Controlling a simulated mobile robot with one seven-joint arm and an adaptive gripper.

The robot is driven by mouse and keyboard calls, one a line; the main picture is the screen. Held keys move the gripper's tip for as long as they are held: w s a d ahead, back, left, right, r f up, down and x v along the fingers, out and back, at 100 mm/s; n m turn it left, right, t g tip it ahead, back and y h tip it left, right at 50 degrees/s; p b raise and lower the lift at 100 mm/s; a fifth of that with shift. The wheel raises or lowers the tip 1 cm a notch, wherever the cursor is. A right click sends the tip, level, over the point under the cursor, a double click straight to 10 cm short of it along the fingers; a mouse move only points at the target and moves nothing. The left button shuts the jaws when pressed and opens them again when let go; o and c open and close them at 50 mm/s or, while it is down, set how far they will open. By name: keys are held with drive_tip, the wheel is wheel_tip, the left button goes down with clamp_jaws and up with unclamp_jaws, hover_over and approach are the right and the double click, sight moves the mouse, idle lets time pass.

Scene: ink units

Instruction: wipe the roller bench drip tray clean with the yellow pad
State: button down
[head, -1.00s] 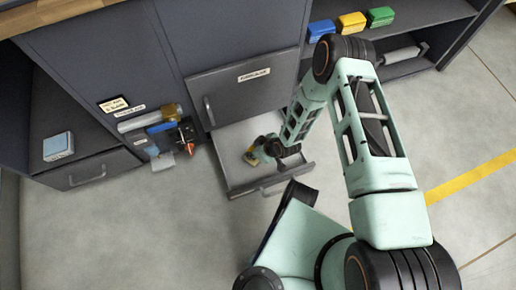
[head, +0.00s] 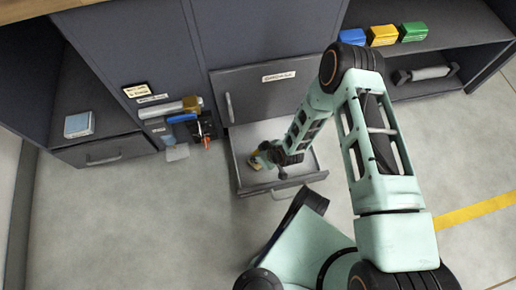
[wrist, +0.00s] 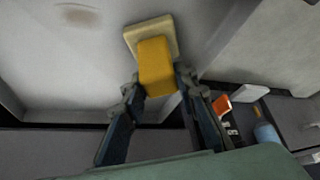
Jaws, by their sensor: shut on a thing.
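The drip tray (head: 262,188) is a pale-floored pull-out tray, open at the bottom of the dark bench in the head view. My gripper (head: 262,158) is inside it, near its left side. In the wrist view my gripper (wrist: 159,84) is shut on the yellow pad (wrist: 157,66), a yellow block on a pale cream base. The pad is over the tray floor; whether it touches cannot be told. A faint brownish smudge (wrist: 80,15) shows on the tray floor at the upper left, apart from the pad. In the head view the pad (head: 256,163) is partly hidden by my gripper.
A rack with a roller (head: 170,108), a blue-handled tool and an orange-tipped item hangs left of the tray. A light blue box (head: 79,124) sits on a left shelf. Blue, yellow and green blocks (head: 382,36) stand at upper right. Floor in front is clear.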

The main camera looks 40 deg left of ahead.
drive_tip(key=shift+w+d+f+b, duration=0.1)
drive_tip(key=shift+w+d+b, duration=0.1)
drive_tip(key=shift+w+d, duration=0.45)
drive_tip(key=shift+w+d+f+b, duration=0.15)
drive_tip(key=shift+w+d, duration=0.3)
drive_tip(key=shift+w, duration=0.35)
drive_tip(key=shift+w+d+r, duration=0.15)
drive_tip(key=shift+w+d, duration=1.05)
drive_tip(key=shift+w, duration=0.3)
drive_tip(key=shift+w+d+r, duration=0.15)
drive_tip(key=shift+w+d, duration=1.05)
drive_tip(key=shift+w, duration=0.3)
drive_tip(key=shift+w+d+f, duration=0.1)
drive_tip(key=shift+w+d, duration=1.1)
drive_tip(key=shift+w, duration=0.3)
wheel_tip(320, 180, up, 6)
drive_tip(key=p, duration=0.3)
drive_tip(key=shift+p, duration=0.35)
drive_tip(key=shift+r+p, duration=0.8)
drive_tip(key=shift+r, duration=0.7)
